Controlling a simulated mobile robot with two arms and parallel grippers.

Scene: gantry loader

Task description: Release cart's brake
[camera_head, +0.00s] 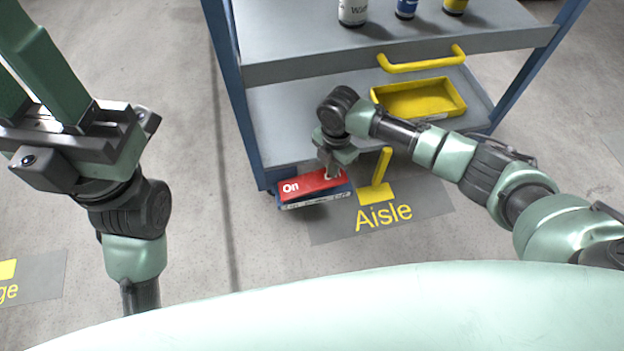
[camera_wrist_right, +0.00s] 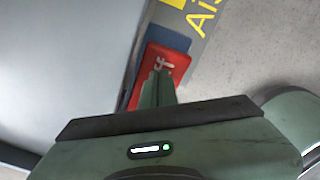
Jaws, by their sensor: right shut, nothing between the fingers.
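The cart (camera_head: 285,112) has grey shelves and blue posts. At its lower front left corner is a red brake pedal (camera_head: 303,187) marked "On" at its left end, above a blue base. My right gripper (camera_head: 330,174) is shut and empty, its fingertips at the pedal's right end. In the right wrist view the shut fingers (camera_wrist_right: 160,75) overlap the red pedal (camera_wrist_right: 172,57) and partly hide a white marking; I cannot tell whether they touch it. My left gripper (camera_head: 22,75) is raised at the left, away from the cart, its fingers apart and their tips cut off by the frame.
A yellow bin (camera_head: 425,100) sits on the lower shelf. A yellow handle (camera_head: 422,62) is on the upper shelf's front edge, with several bottles above. A floor mat marked "Aisle" (camera_head: 405,232) lies beside the pedal.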

